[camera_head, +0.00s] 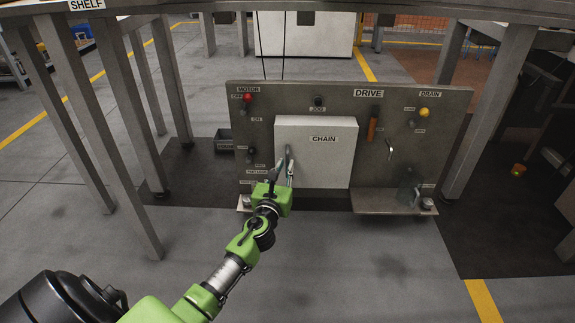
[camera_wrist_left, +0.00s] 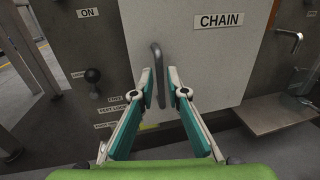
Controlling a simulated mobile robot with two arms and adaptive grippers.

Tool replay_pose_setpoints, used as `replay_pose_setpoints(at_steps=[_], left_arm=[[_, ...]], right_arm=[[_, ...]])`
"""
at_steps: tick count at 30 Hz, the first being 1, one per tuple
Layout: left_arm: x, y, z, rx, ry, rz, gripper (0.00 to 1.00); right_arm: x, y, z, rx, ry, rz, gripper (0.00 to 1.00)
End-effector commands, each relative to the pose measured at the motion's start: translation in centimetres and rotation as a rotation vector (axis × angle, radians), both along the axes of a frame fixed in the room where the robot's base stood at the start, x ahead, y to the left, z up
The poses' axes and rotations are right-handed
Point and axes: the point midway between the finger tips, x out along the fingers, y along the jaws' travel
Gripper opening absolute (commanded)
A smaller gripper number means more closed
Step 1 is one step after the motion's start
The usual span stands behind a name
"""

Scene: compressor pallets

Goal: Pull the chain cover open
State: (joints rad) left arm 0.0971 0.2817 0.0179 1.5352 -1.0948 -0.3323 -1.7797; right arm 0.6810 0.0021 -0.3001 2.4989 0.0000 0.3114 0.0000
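The white chain cover (camera_head: 325,165), labelled CHAIN, is closed flat against the grey panel (camera_head: 430,150). It also fills the upper middle of the left wrist view (camera_wrist_left: 205,55). Its handle (camera_wrist_left: 157,75) is a grey vertical bar near the cover's left edge. My left gripper (camera_head: 282,170) is at the handle in the head view. In the left wrist view the open fingers (camera_wrist_left: 161,80) stand on either side of the handle's lower part, with a gap on both sides. Whether they touch it cannot be told. My right gripper is not in view.
Knobs and levers sit around the cover, including a red MOTOR knob (camera_head: 248,97), an orange DRIVE handle (camera_head: 373,124) and a yellow DRAIN knob (camera_head: 424,112). A small shelf (camera_head: 375,202) juts out below right. Table legs (camera_head: 92,110) stand at the left.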

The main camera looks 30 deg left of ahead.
Motion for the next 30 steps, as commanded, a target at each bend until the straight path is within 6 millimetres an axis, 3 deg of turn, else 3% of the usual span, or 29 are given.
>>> replay_pose_setpoints(at_steps=[3, 9, 19, 21, 30], left_arm=[[1.8, 0.7, -0.2, 0.001, -0.002, 0.0, 0.14], [3.3, 1.3, -0.1, 0.0, 0.0, 0.001, 0.14], [3.5, 1.3, 0.0, -0.001, 0.001, 0.001, 0.14], [3.5, 1.3, 0.0, -0.001, 0.001, 0.001, 0.0], [3.4, 1.2, 0.0, -0.001, 0.001, 0.008, 0.0]], right_arm=[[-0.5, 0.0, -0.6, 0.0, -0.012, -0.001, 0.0], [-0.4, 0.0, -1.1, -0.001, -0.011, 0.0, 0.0], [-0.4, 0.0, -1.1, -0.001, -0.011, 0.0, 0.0], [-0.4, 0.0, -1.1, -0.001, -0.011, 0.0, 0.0], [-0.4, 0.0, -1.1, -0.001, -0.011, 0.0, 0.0]])
